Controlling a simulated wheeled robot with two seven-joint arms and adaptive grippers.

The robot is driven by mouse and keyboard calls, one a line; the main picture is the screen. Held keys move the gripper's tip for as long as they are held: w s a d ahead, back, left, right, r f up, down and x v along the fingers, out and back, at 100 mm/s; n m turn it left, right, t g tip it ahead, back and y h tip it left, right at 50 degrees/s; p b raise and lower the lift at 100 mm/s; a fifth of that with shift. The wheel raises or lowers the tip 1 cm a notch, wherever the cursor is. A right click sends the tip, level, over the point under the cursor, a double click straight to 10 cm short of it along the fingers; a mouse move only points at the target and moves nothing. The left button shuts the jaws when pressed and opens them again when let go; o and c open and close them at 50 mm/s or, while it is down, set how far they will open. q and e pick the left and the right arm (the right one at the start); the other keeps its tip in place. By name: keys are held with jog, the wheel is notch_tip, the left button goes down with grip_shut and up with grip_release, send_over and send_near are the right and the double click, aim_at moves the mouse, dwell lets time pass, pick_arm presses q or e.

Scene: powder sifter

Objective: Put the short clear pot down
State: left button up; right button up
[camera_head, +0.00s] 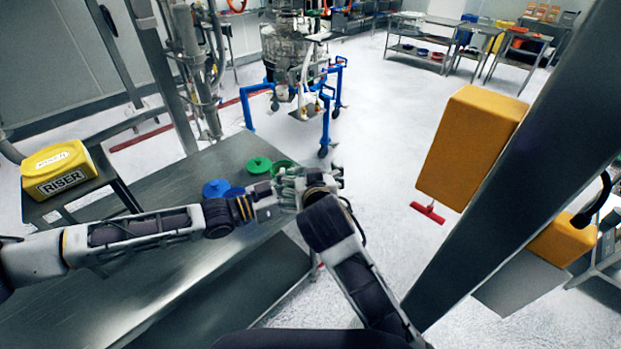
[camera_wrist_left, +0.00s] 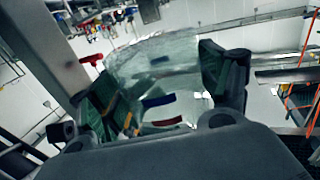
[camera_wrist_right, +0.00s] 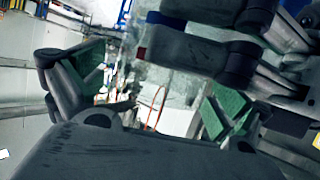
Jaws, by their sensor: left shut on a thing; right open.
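The short clear pot (camera_wrist_left: 150,65) is see-through and sits between the fingers of my left gripper (camera_wrist_left: 160,95), which is shut on it, in the left wrist view. The clear pot also shows between the spread fingers of my right gripper (camera_wrist_right: 155,88) in the right wrist view, with my left gripper's dark fingers beside it. My right gripper is open around or close to the pot; I cannot tell whether it touches. In the head view my left gripper (camera_head: 272,190) and right gripper (camera_head: 305,178) meet near the bench's right edge and mostly hide the pot.
A steel bench (camera_head: 160,265) lies under my left arm, with wide bare room. Blue lids (camera_head: 214,187) and green lids (camera_head: 259,165) lie by the grippers. A yellow riser box (camera_head: 60,172) is at left. A blue-framed machine (camera_head: 295,70) stands behind; a grey post rises at right.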

jog(key=shift+w+f, duration=0.1)
jog(key=shift+w, duration=0.15)
jog(key=c, duration=0.9)
pick_arm(q)
jog(key=o, duration=1.2)
pick_arm(e)
jog(key=shift+c, duration=0.7)
pick_arm(q)
jog(key=shift+o, duration=0.2)
jog(key=shift+a, duration=0.1)
jog(key=v, duration=1.1)
jog(key=shift+s+a, duration=0.2)
jog(key=shift+a, duration=0.15)
